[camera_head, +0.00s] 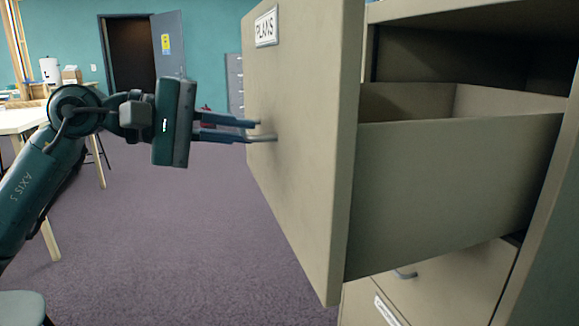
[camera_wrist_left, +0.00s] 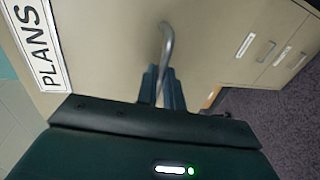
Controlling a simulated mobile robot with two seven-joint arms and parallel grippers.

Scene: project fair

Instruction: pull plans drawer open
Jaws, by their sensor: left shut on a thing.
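The plans drawer (camera_head: 450,180) is beige metal and stands well out of its cabinet, with its open top and inner walls in view. Its front (camera_head: 305,130) carries a white label (camera_head: 266,27) reading PLANS, which also shows in the left wrist view (camera_wrist_left: 38,48). My left gripper (camera_head: 258,130) reaches the drawer front from the left. Its fingers are shut on the grey drawer handle (camera_head: 266,138). In the left wrist view the curved handle (camera_wrist_left: 167,42) runs down between the two fingers (camera_wrist_left: 160,85). My right gripper is not in view.
A lower drawer (camera_head: 440,285) of the cabinet (camera_head: 545,230) is closed below. A pale table (camera_head: 18,120) stands at the left and a stool (camera_head: 22,308) at the lower left. Purple carpet (camera_head: 180,240) lies clear in front of the drawer. A grey door (camera_head: 168,45) stands open at the back.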

